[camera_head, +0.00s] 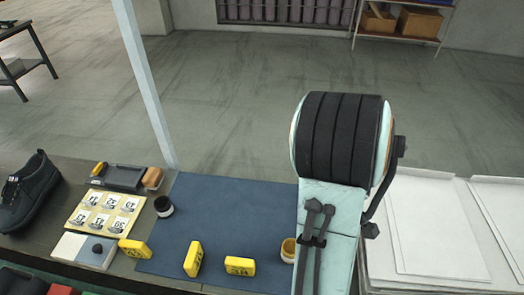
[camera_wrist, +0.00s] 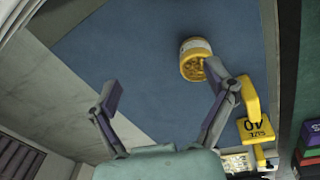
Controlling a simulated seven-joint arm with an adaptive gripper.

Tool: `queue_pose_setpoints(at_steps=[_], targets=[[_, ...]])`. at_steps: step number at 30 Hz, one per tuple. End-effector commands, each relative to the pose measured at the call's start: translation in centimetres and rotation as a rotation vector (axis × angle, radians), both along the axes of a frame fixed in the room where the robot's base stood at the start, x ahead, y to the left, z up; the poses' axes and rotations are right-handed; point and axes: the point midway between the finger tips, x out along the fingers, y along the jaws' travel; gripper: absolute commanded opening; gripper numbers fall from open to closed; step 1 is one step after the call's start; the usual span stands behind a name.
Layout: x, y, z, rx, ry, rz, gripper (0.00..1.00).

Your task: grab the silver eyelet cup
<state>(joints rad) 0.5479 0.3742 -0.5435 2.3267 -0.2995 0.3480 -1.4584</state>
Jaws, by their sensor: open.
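I see no cup with clearly silver contents in either view. A white cup with gold-yellow eyelets (camera_head: 288,250) stands on the blue mat, partly hidden by my arm. It shows in the wrist view (camera_wrist: 194,58), just beyond the tip of my right-hand finger, outside the jaws. A second white cup with dark contents (camera_head: 163,206) stands at the mat's left edge. My gripper (camera_wrist: 162,90) is open with nothing between its fingers, over the mat. In the head view my arm hides part of the mat, and I cannot make out the fingertips there.
Yellow number tags (camera_head: 193,259) stand along the front of the blue mat (camera_head: 225,215). To the left are a card of labels (camera_head: 105,214), a dark tray (camera_head: 124,177) and a black shoe (camera_head: 30,190). White trays (camera_head: 430,225) lie right. The mat's middle is clear.

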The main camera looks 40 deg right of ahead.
Motion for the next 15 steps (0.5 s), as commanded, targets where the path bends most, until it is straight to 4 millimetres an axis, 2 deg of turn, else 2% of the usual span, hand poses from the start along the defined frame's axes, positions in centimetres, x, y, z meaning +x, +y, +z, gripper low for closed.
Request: queue_pose_setpoints(at_steps=[1,3,5,10,15], targets=[[-2.5,-0.9,-1.6,0.025,0.056,-0.069,0.83],[-5.1,-1.4,-3.0,0.051,0.108,-0.136,0.83],[-6.5,-1.5,-3.7,0.07,0.134,-0.172,0.83],[-7.1,-1.6,-5.2,0.078,0.139,-0.194,0.83],[-7.1,-1.6,-8.0,0.078,0.14,-0.194,0.83]])
